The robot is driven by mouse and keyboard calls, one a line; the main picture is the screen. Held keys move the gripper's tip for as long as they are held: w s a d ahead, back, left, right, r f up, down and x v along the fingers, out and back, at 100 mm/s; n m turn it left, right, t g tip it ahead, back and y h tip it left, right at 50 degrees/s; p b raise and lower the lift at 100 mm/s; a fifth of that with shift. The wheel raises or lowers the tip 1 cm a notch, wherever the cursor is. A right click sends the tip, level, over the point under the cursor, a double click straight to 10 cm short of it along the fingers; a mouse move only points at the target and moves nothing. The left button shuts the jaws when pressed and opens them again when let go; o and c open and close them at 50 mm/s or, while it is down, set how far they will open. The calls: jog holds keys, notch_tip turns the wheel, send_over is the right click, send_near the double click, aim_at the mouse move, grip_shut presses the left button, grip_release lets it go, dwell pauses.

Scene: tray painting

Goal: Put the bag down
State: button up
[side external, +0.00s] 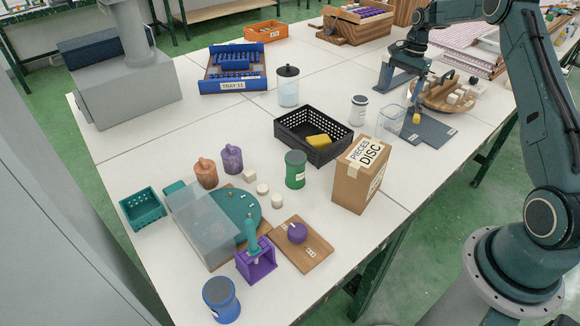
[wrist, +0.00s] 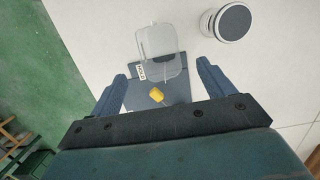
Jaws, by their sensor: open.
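The bag is apart from both fingers.
A white jar with a dark lid (side external: 358,110) stands left of the bag. A round wooden tray with pale blocks (side external: 425,101) is behind the mat. A black crate with a yellow sponge (side external: 285,130) and a cardboard box (side external: 350,188) stand nearer.

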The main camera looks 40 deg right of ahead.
jog(key=shift+d+r, duration=0.1)
jog(key=shift+r, duration=0.35)
dwell(0.3)
jog(key=s+a+r+n+t+h, duration=0.1)
jog(key=s+a+r+n, duration=0.3)
jog(key=a+r, duration=0.65)
jog(key=s+a+r+n+t+h, duration=0.1)
jog(key=s+a+r+n, duration=0.35)
jog(key=a+r, duration=0.6)
jog(key=s+a+n+t, duration=0.1)
jog(key=s+a+n, duration=0.2)
jog(key=s, duration=0.4)
jog(key=s+a+f+n+t, duration=0.1)
jog(key=s+a+n, duration=0.2)
jog(key=s+a, duration=0.2)
jog(key=s+a+f+n+t, duration=0.1)
jog(key=s+a+n, duration=0.2)
jog(key=s, duration=0.6)
jog(key=shift+a+t, duration=0.3)
jog(key=shift+a, duration=0.45)
